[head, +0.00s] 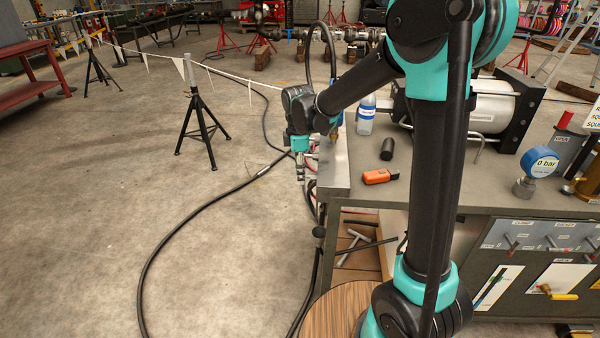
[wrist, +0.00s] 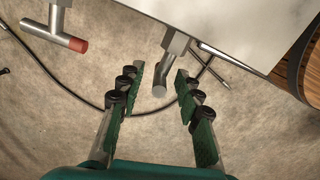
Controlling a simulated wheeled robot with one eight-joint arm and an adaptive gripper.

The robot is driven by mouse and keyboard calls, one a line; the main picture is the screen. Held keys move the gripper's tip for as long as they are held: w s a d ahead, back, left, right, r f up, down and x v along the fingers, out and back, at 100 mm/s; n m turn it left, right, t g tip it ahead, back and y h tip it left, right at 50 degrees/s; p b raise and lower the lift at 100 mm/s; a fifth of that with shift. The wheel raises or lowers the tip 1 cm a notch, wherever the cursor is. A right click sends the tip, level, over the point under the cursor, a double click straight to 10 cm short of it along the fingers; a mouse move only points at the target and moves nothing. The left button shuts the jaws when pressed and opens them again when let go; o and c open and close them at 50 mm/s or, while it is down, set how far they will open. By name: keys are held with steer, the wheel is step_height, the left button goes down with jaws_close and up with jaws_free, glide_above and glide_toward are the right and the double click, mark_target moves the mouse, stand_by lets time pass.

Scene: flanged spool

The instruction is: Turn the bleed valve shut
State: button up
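My gripper (head: 301,170) hangs off the left end of the bench, beside a grey metal block (head: 335,172). In the wrist view my gripper (wrist: 157,78) is open, its two green-padded fingers apart. A plain grey T-shaped handle (wrist: 167,68) projects from the block's face, with its lower end between the fingers; no clear contact shows. A second T-shaped handle with a red end (wrist: 62,38) is at upper left, outside the fingers. No label shows which handle is the bleed valve. In the head view my arm and gripper hide these handles.
A blue gauge reading 0 bar (head: 539,164) stands on the bench (head: 455,185). An orange tool (head: 380,177), a dark cylinder (head: 387,148) and a bottle (head: 366,115) are nearby. A black hose (head: 165,245) lies on the floor at left. A panel with valve levers (head: 545,290) is at lower right.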

step_height(320, 180, up, 12)
stand_by(0.5)
steer(key=shift+s+a, duration=0.15)
